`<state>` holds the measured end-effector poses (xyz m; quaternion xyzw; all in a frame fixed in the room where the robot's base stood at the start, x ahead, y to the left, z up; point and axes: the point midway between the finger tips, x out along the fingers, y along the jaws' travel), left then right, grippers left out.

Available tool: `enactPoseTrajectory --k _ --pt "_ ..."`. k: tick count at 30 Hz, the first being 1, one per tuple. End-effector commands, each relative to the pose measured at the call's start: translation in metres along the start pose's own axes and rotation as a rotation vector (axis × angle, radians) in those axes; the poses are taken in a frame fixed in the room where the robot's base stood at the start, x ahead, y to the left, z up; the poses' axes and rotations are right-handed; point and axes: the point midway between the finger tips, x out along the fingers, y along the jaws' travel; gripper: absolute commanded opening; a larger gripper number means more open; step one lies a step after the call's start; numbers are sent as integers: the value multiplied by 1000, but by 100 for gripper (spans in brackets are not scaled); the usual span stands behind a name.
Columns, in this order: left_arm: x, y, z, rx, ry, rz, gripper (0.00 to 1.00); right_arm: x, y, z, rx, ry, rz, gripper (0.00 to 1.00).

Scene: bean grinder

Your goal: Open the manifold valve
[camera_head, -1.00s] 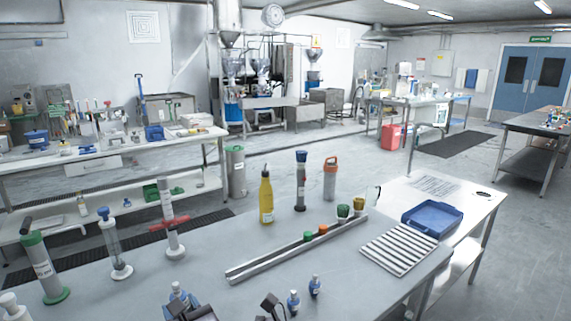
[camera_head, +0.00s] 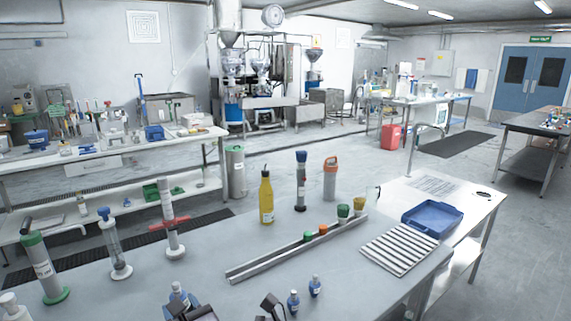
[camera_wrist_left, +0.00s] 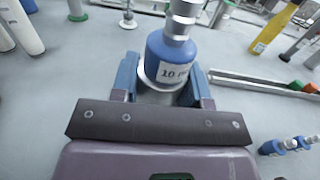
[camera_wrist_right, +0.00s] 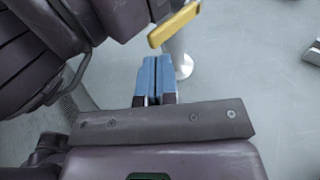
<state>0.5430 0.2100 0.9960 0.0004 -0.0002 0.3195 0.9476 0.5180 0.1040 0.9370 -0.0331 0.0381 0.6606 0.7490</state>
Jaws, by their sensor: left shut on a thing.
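My left gripper (camera_wrist_left: 163,92) is shut around a blue bottle-like body (camera_wrist_left: 173,62) with a white label reading "10" and a silver upper part. The blue body also shows at the bottom edge of the head view (camera_head: 178,291). My right gripper (camera_wrist_right: 155,78) has its blue fingers together with nothing between them. A yellow bar (camera_wrist_right: 174,24) lies just beyond its fingertips, apart from them, in front of a pale post (camera_wrist_right: 180,58) on a round base. I cannot tell for sure which part is the manifold valve; the yellow bar may be its handle.
On the table stand a red-handled column (camera_head: 170,225), a clear syringe-like cylinder (camera_head: 115,245), a green-based cylinder (camera_head: 42,265) and a yellow bottle (camera_head: 266,198). Small blue bottles (camera_head: 293,303) stand near my right gripper. A metal rail (camera_head: 290,255) and a striped rack (camera_head: 398,249) lie right.

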Motion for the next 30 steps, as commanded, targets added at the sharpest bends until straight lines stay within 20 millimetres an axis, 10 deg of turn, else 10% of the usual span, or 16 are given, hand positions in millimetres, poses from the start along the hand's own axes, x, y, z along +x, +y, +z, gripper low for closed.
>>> enactPoseTrajectory --k 30 --pt "-4 -4 -2 1 8 -13 4 2 2 35 -7 -13 8 0"
